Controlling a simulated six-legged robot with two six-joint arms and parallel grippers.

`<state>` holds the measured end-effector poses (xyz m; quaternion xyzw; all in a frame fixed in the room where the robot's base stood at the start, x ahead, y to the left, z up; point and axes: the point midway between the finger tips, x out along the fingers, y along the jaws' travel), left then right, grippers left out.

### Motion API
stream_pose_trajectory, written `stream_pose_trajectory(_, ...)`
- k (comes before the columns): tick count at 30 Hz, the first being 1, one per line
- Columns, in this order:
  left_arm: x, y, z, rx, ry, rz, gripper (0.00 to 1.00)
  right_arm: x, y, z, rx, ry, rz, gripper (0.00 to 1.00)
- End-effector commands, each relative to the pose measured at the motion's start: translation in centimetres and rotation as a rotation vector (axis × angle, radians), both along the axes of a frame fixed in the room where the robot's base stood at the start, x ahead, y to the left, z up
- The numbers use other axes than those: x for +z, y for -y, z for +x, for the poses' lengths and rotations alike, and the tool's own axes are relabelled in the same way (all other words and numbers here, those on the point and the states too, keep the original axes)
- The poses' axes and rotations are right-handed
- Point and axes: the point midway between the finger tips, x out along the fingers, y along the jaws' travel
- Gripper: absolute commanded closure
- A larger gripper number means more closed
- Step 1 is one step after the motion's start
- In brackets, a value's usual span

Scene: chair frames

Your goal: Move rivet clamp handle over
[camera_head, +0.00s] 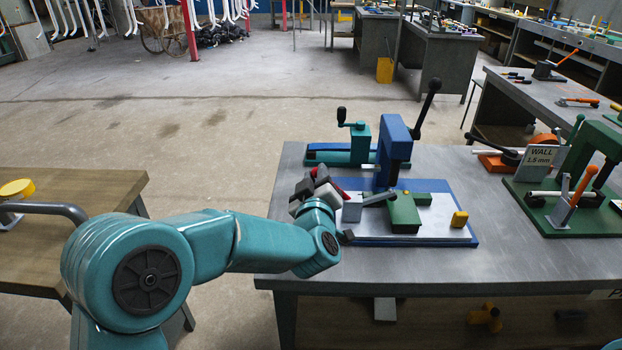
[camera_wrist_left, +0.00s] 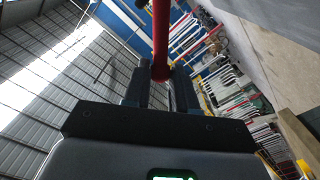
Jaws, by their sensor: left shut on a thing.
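The rivet clamp stands on a blue-edged pale board on the grey table, with a blue upright frame (camera_head: 393,150) and a green block (camera_head: 404,213) at its foot. My left gripper (camera_head: 318,186) is beside the clamp, on its left. In the left wrist view, a red handle (camera_wrist_left: 161,35) runs between the two dark fingers (camera_wrist_left: 160,80), which are shut on it. In the head view only a little red shows by the gripper, and the rest of the handle is hidden. My right gripper is not in view.
A teal clamp (camera_head: 360,145) with a black-knobbed lever stands behind. A green fixture (camera_head: 575,190) and a "WALL 1.5 mm" sign (camera_head: 541,157) stand at right. The table's front right is clear.

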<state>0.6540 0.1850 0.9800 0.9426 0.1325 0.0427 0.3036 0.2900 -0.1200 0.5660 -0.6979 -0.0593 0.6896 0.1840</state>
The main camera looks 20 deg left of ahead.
Motion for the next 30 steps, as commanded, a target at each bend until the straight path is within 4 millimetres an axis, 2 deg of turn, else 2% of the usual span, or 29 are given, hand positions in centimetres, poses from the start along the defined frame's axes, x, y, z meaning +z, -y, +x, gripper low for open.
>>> stream_pose_trajectory(6, 1.0, 1.2, 0.3, -0.007, -0.003, 0.001, 0.91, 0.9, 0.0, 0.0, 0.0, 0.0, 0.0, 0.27)
stream_pose_trajectory(19, 1.2, 1.4, 0.4, -0.003, -0.001, 0.0, 0.91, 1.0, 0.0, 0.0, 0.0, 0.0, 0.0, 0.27)
stream_pose_trajectory(30, 2.5, 3.5, 1.0, -0.004, -0.001, 0.0, 0.91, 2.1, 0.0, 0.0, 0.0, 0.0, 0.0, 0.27)
